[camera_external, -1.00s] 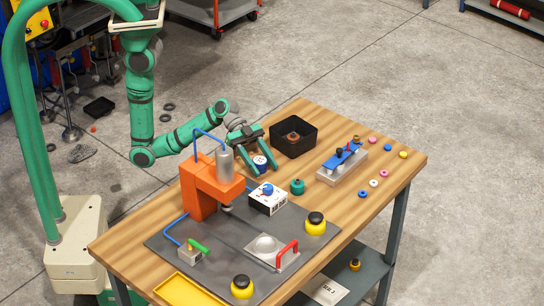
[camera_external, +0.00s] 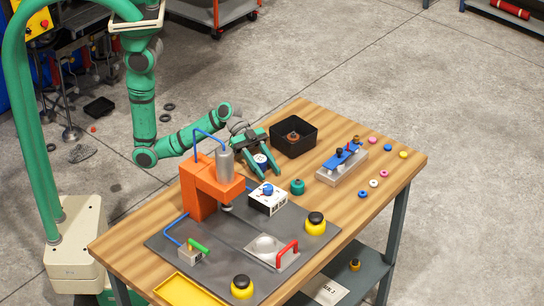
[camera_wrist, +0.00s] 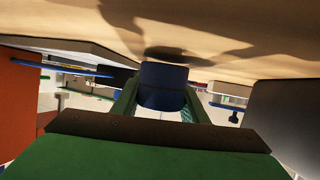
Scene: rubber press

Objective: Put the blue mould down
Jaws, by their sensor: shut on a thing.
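The blue mould (camera_external: 261,160) is a short dark blue cylinder with a pale part. It is between the fingers of my gripper (camera_external: 263,167), which is shut on it. They are at the table's far left part, behind the white box and left of the black bin. In the wrist view the mould (camera_wrist: 163,76) shows between the green fingers of my gripper (camera_wrist: 160,100). It is close to the wooden tabletop (camera_wrist: 240,45), which fills the top of that view with a shadow at the mould. I cannot tell whether it touches the wood.
An orange press (camera_external: 199,190) stands to the left and front. A white box with a blue knob (camera_external: 267,202) and a green pot (camera_external: 297,187) are nearby. A black bin (camera_external: 310,143) with a brown piece is close on the right. Bare wood lies between bin and pot.

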